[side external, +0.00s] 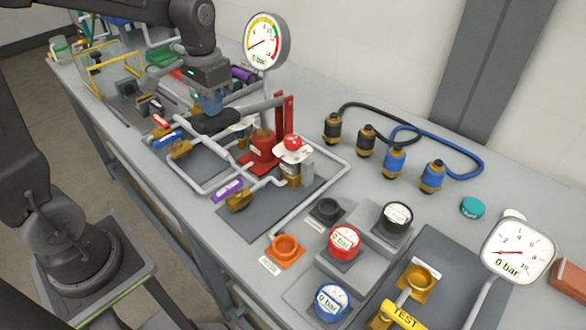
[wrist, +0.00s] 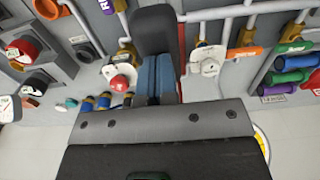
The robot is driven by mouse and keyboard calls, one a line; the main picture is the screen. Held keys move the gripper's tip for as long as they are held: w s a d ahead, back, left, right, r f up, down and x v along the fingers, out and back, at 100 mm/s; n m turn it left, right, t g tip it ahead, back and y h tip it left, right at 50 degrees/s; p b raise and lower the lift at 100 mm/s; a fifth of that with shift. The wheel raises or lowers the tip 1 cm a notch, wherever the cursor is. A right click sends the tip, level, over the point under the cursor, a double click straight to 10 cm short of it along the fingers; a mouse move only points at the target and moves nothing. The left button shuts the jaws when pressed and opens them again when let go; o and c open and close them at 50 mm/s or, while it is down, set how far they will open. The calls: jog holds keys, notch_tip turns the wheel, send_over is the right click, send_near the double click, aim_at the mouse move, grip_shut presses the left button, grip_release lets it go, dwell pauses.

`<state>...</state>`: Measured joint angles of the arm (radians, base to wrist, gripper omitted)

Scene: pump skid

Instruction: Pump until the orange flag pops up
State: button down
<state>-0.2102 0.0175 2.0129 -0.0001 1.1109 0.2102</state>
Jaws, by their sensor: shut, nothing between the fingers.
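The hand pump has a red body (side external: 262,152) with red uprights and a grey lever that ends in a black grip (side external: 214,122). The lever slopes down slightly toward the grip. My gripper (side external: 211,106) is shut and empty, its blue fingers pointing down just above the grip or touching it; I cannot tell which. In the wrist view the shut blue fingers (wrist: 155,76) lie in front of the black grip (wrist: 153,30). No raised orange flag is visible. A white-topped unit with a red knob (side external: 292,142) stands beside the pump.
A round gauge (side external: 264,42) above the pump reads 0 bar; another gauge (side external: 517,252) also reads 0 bar. Red, blue and purple valve handles (side external: 227,190) sit along the grey pipes. An orange ring socket (side external: 285,248) and black and blue couplings (side external: 394,160) stand farther right.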

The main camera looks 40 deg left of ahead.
aim_at(217, 130)
jog(key=shift+f, duration=3.25)
jog(key=shift+r, duration=4.8)
jog(key=shift+f, duration=0.15)
jog(key=shift+f, duration=4.7)
jog(key=shift+r, duration=4.85)
